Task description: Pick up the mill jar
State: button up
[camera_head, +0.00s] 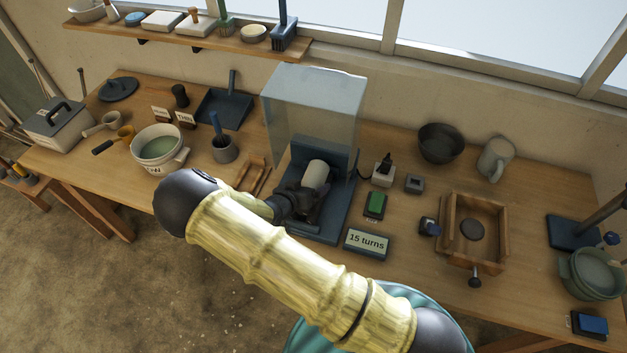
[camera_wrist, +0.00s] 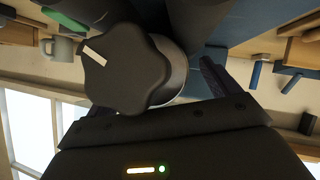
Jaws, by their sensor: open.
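The mill jar (camera_head: 315,174) is a pale cylinder lying tilted in the picture on the blue mill stand (camera_head: 327,222), under a clear raised hood (camera_head: 313,105). My gripper (camera_head: 298,201) is open at the jar's near end and hides part of it. In the wrist view, a black lobed knob (camera_wrist: 125,72) with a white mark fills the middle, with the jar's pale rim (camera_wrist: 178,72) behind it. One dark finger shows right of the knob, apart from it in the picture; the other is mostly hidden. I cannot tell whether either finger touches the jar.
A green-topped switch box (camera_head: 374,205) and a "15 turns" sign (camera_head: 366,242) stand right of the mill. A wooden frame (camera_head: 475,232) is farther right. The hood overhangs the stand.

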aim_at(312, 178)
jog(key=c, duration=1.7)
jog(key=shift+r, duration=0.1)
jog(key=shift+c, duration=0.5)
jog(key=shift+w, duration=0.1)
jog(key=shift+r, duration=0.1)
jog(key=shift+r+b, duration=0.6)
jog(key=shift+r, duration=1.05)
jog(key=s+a+b, duration=0.1)
jog(key=s+a, duration=0.2)
jog(key=s, duration=0.2)
jog(key=s+a+b, duration=0.1)
jog(key=s+a, duration=0.2)
jog(key=s, duration=0.2)
jog(key=s+a+b, duration=0.1)
jog(key=s+a, duration=0.3)
jog(key=s, duration=0.1)
jog(key=shift+a, duration=0.1)
